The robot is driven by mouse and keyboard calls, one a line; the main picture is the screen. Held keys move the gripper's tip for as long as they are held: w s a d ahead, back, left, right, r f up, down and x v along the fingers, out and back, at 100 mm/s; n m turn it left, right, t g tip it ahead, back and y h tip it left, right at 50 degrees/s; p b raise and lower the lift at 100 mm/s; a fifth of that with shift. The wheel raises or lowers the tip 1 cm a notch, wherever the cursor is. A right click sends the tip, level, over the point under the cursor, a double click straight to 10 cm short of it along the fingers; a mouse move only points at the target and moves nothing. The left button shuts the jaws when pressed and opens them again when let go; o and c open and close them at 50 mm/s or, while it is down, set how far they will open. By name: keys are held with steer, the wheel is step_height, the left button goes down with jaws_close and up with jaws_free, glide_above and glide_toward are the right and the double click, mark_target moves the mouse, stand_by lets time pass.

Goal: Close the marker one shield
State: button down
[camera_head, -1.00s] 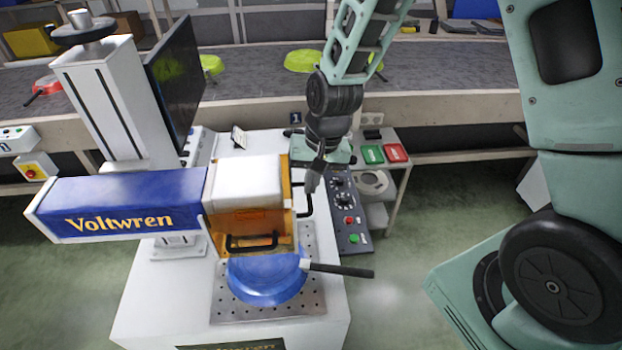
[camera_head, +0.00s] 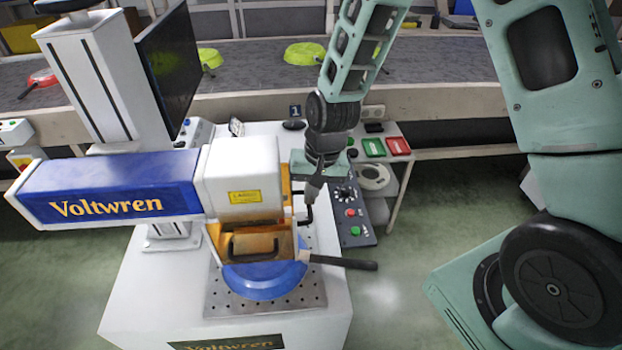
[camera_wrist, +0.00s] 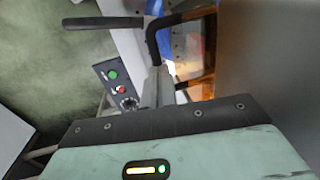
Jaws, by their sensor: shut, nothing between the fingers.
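The marker's orange shield (camera_head: 218,238) hangs below the white marker head (camera_head: 240,180), with a black handle on its front and a black side handle (camera_head: 306,217) on its right. It covers the back part of the blue pan (camera_head: 265,283); the pan's front and dark handle (camera_head: 340,262) show below. My gripper (camera_head: 312,195) is shut and empty, pointing down at the side handle; I cannot tell whether they touch. In the wrist view the finger (camera_wrist: 154,88) is close to the black side handle (camera_wrist: 160,35), with orange shield (camera_wrist: 200,85) beyond.
A control panel (camera_head: 352,212) with knobs and buttons lies just right of my gripper. A monitor (camera_head: 168,72) stands behind the blue Voltwren housing (camera_head: 105,185). The conveyor (camera_head: 250,65) with several pans runs along the back.

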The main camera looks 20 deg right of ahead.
step_height(320, 180, down, 6)
steer(key=b, duration=0.3)
steer(key=shift+s+f, duration=0.1)
steer(key=shift+s, duration=0.1)
step_height(320, 180, up, 14)
steer(key=d+p, duration=0.1)
steer(key=d, duration=0.1)
steer(key=s+a+r+n, duration=0.1)
steer(key=s+a+n, duration=0.1)
steer(key=s, duration=0.5)
steer(key=s+a+r+n+h+b, duration=0.1)
steer(key=s+a+r+n, duration=0.1)
steer(key=s+n, duration=0.3)
steer(key=s+a+r+n, duration=0.1)
steer(key=s+a+n, duration=0.3)
steer(key=s, duration=0.6)
steer(key=shift+r+g, duration=0.25)
steer(key=shift+g, duration=0.05)
